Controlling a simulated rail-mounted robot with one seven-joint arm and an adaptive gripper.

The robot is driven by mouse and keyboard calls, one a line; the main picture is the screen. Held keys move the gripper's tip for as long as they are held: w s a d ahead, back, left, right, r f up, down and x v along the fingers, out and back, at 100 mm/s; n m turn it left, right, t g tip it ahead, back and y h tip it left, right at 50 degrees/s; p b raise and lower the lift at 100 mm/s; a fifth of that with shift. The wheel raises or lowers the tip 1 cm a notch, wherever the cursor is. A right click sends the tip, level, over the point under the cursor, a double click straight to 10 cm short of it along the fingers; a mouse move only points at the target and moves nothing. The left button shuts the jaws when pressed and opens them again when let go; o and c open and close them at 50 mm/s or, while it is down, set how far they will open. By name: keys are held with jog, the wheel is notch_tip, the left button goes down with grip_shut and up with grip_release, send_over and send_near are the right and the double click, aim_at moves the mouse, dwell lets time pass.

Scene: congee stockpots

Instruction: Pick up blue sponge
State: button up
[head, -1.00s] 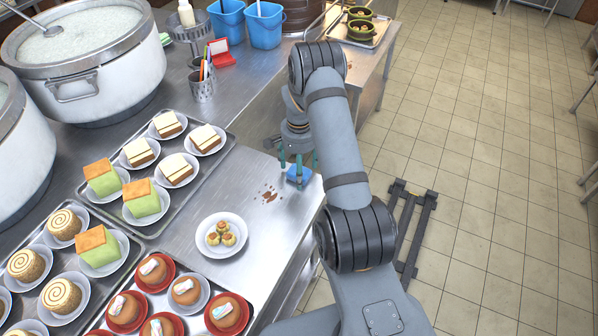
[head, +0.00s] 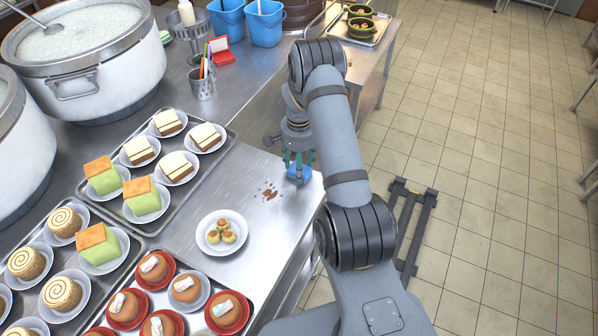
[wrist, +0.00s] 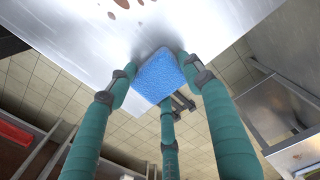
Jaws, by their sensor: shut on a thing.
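The blue sponge (head: 299,175) is at the right edge of the steel counter, beside a brown stain. In the wrist view the sponge (wrist: 160,77) sits between the teal fingers of my gripper (wrist: 163,88), which press on it from several sides. My gripper (head: 299,165) points down over the counter edge in the head view and is shut on the sponge. Whether the sponge is clear of the counter surface is hard to tell.
A plate of small pastries (head: 221,233) stands left of the gripper. Trays of cakes (head: 112,222) and a large stockpot (head: 100,80) fill the left. A brown stain (head: 269,193) marks the bare counter. Open tiled floor lies right.

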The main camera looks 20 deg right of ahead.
jog(key=shift+r, duration=0.1)
jog(key=shift+c, duration=0.4)
jog(key=shift+r+b, duration=0.35)
jog(key=shift+r, duration=0.2)
notch_tip(320, 180, up, 3)
jog(key=shift+w+f+b, duration=0.1)
jog(key=shift+f+b, duration=0.05)
jog(key=shift+b, duration=0.4)
jog(key=s+d+r+b, duration=0.2)
jog(key=s+d+r, duration=0.5)
jog(key=d, duration=0.2)
jog(key=shift+d+b, duration=0.3)
jog(key=o, duration=0.5)
jog(key=c, duration=0.5)
